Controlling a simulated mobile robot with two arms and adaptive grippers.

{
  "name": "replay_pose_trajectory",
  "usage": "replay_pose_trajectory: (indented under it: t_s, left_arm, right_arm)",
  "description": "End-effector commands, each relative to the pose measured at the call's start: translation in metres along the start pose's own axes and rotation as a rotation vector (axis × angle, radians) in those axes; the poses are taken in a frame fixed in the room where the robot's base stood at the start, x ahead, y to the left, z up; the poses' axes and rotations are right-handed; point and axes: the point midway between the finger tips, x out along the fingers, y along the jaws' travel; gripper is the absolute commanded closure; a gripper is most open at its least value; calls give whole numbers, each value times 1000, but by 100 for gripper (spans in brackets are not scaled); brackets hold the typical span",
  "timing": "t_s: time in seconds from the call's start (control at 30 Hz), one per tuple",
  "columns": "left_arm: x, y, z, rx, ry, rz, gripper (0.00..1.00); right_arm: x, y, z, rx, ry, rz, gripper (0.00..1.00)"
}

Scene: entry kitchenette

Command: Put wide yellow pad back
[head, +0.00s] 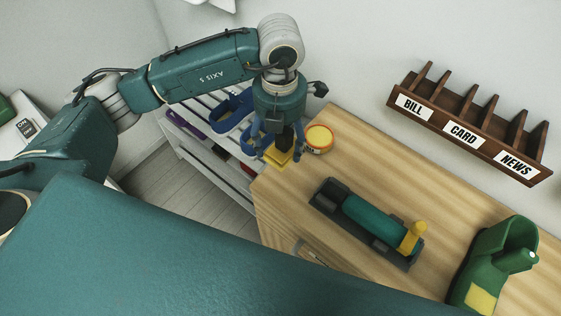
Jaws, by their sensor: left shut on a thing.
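The yellow pad (279,156) is a small square at the left end of the wooden counter (341,137). My left gripper (279,146) comes down over it from above, shut on the pad. The fingers hide part of the pad, and I cannot tell whether it touches the counter. A wall rack (466,132) of dark wood hangs at the upper right, with slots labelled BILL, CARD and NEWS. Its slots look empty. My right gripper is not in view.
A round orange-yellow tin (319,138) stands right beside the left gripper. A teal and black device (372,220) with a yellow knob lies mid-counter. A green object (497,262) stands at the right. A white slatted rack (205,150) with blue shoes is on the left.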

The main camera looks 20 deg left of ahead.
Motion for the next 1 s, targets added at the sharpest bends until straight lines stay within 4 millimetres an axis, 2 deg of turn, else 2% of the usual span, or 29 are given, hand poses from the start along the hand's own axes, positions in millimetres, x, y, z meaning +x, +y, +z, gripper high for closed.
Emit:
replay_pose_trajectory:
  t_s: [0.1,0.23,0.47,0.7,1.0]
  left_arm:
    - [29,0,-1,-2,5,-1,55]
    - [52,0,-1,0,3,-1,55]
    - [70,-1,0,0,1,-2,55]
    - [100,0,0,-1,1,-1,55]
    - [105,0,1,1,-1,-1,55]
  right_arm:
    - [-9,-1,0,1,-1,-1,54]
    - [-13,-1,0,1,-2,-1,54]
    - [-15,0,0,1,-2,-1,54]
    - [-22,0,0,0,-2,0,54]
    - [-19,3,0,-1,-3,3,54]
